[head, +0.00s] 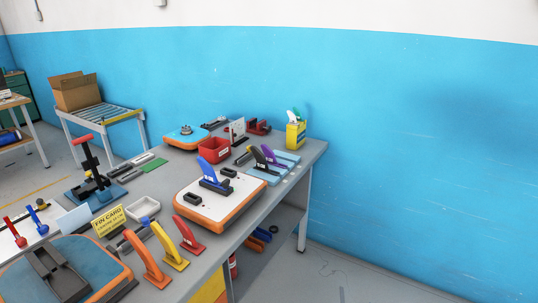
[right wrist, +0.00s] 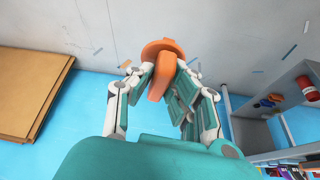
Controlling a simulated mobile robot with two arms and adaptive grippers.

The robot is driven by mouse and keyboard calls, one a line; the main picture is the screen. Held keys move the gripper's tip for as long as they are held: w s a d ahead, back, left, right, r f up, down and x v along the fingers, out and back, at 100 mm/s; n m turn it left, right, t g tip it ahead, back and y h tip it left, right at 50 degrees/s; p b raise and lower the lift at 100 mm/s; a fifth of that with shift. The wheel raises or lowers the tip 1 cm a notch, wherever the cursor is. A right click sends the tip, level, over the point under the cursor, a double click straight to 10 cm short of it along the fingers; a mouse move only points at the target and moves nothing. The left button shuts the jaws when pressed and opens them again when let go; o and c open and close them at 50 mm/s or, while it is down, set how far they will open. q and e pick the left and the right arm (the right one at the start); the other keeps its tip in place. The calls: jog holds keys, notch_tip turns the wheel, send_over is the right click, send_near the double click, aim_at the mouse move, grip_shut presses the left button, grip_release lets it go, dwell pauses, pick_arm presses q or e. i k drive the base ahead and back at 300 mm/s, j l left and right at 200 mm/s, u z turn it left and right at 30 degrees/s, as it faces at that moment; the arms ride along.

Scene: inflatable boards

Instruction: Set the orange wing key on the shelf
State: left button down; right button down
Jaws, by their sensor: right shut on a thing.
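The orange wing key (right wrist: 158,72) is in my right gripper (right wrist: 164,75) in the right wrist view. The fingers are closed around its narrow part, and its wide rounded end sticks out beyond the fingertips. A grey shelf (right wrist: 287,93) is at the right of that view, apart from the gripper, with small orange and blue pieces on it. In the head view, the shelf (head: 248,262) lies under the workbench, partly hidden by the bench top. Neither gripper shows in the head view.
The workbench (head: 240,190) holds boards, fins, a red bin (head: 214,150) and a yellow holder (head: 296,134). A red can (right wrist: 313,79) is near the shelf. Brown cardboard (right wrist: 38,85) lies at left in the right wrist view. Floor right of the bench is clear.

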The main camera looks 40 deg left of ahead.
aim_at(285, 216)
jog(key=i+j+z, duration=0.1)
jog(key=i, duration=0.45)
jog(key=i+j, duration=0.15)
jog(key=i, duration=0.4)
jog(key=i+j+z, duration=0.15)
jog(key=i, duration=0.45)
jog(key=i+z, duration=0.2)
jog(key=z, duration=0.15)
jog(key=i+z, duration=0.2)
jog(key=z, duration=0.2)
jog(key=i+j+z, duration=0.15)
jog(key=z, duration=0.2)
jog(key=i+z, duration=0.1)
jog(key=z, duration=0.5)
jog(key=j+z, duration=0.15)
jog(key=z, duration=0.45)
jog(key=i+j+z, duration=0.1)
jog(key=z, duration=0.45)
jog(key=j+z, duration=0.15)
jog(key=z, duration=0.45)
jog(key=j+z, duration=0.15)
jog(key=z, duration=0.45)
jog(key=j+z, duration=0.1)
jog(key=z, duration=0.5)
jog(key=k+j+z, duration=0.1)
jog(key=z, duration=0.45)
jog(key=k+z, duration=0.1)
jog(key=z, duration=0.5)
